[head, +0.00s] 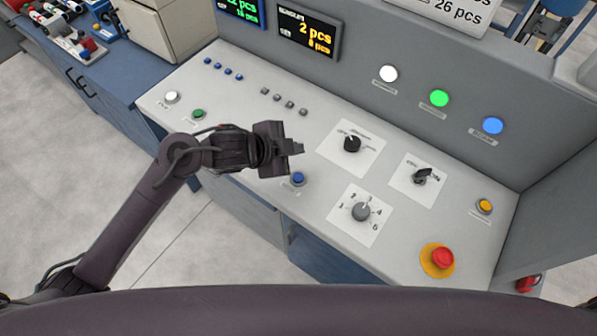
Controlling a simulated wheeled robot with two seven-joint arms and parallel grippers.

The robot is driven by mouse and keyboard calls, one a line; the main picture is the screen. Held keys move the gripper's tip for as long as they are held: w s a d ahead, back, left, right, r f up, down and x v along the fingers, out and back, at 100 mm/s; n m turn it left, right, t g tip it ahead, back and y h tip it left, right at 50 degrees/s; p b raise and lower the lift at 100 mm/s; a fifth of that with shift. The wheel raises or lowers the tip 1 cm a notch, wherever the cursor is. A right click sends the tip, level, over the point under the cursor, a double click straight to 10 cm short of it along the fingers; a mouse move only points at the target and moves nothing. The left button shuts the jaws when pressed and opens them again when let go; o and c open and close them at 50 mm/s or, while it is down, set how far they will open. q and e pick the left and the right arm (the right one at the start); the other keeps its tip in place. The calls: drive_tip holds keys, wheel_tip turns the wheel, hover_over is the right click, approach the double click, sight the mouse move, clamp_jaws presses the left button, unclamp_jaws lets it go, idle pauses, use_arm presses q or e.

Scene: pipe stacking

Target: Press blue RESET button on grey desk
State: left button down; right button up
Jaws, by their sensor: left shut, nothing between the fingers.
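The grey desk (400,244) is a sloping control panel that fills the middle and right of the head view. A round blue button (298,178) sits near its front edge, left of the numbered dial; its label is too small to read. My left gripper (297,147) is shut and empty. In the picture its fingertips are just above the blue button, apart from it; the exact height gap is hard to judge. My right gripper is not in view.
Knobs (352,143) and a numbered dial (362,211) stand right of the blue button. A red mushroom button (443,258) is at the front right. A green button (199,113) and a white button (171,97) are at the left. Small blue buttons (228,71) line the back left.

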use_arm(q)
drive_tip(key=m+g, duration=0.1)
drive_tip(key=m, duration=0.1)
drive_tip(key=shift+s+a+r+m+g, duration=0.1)
drive_tip(key=shift+s+r+m+g, duration=0.2)
drive_tip(key=shift+s+g, duration=0.1)
drive_tip(key=shift+w+f, duration=0.1)
drive_tip(key=b, duration=0.7)
hover_over(294, 178)
wheel_tip(294, 178, down, 7)
drive_tip(key=shift+r, duration=0.1)
drive_tip(key=shift+f+b, duration=0.5)
drive_tip(key=shift+f, duration=0.4)
drive_tip(key=shift+f, duration=0.1)
idle(0.7)
drive_tip(key=shift+f, duration=0.3)
